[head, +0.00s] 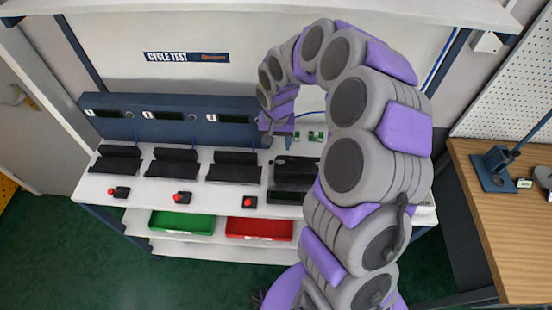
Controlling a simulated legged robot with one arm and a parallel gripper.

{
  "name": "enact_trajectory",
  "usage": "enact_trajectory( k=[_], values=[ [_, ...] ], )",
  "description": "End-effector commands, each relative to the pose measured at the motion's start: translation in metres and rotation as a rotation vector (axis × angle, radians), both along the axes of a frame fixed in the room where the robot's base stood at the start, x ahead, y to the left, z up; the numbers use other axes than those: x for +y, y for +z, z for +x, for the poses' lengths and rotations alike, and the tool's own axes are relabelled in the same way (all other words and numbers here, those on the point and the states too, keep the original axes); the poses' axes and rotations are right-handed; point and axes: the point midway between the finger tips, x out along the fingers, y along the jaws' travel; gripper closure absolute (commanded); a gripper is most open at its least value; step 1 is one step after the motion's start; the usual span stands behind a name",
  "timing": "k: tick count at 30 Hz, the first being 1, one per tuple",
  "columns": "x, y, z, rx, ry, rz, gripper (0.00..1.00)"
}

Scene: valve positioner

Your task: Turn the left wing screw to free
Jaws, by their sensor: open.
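My gripper (279,138) hangs at the end of my arched purple and grey arm, above the right part of the white bench (145,188). It is small in the head view; its fingers point down, are apart and show nothing between them. A black device (294,168) sits on the bench just below and slightly right of my gripper, with my arm covering its right side. I cannot tell whether the gripper touches it. No wing screw can be made out at this size, so its position cannot be told.
Three black cradles (235,166) stand left of the gripper, with red buttons (249,202) before them and a blue panel (160,117) behind. Small green parts (313,135) lie behind the device. Green (182,222) and red (260,229) bins sit below. A wooden table (505,225) is at right.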

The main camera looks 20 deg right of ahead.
Motion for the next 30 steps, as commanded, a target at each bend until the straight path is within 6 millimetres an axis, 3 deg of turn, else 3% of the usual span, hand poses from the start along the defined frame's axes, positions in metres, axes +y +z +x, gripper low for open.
enact_trajectory(
  k=[6,12,18,27,30],
  values=[
    [-0.005,-0.045,0.000,0.002,-0.001,0.003,0.40],
    [0.001,-0.073,0.000,0.000,-0.001,-0.003,0.40],
    [0.004,-0.087,0.000,-0.002,-0.001,-0.004,0.40],
    [-0.004,-0.088,0.000,-0.003,-0.002,0.003,0.40],
    [-0.004,-0.088,0.000,-0.003,-0.002,0.003,0.50]
  ],
)
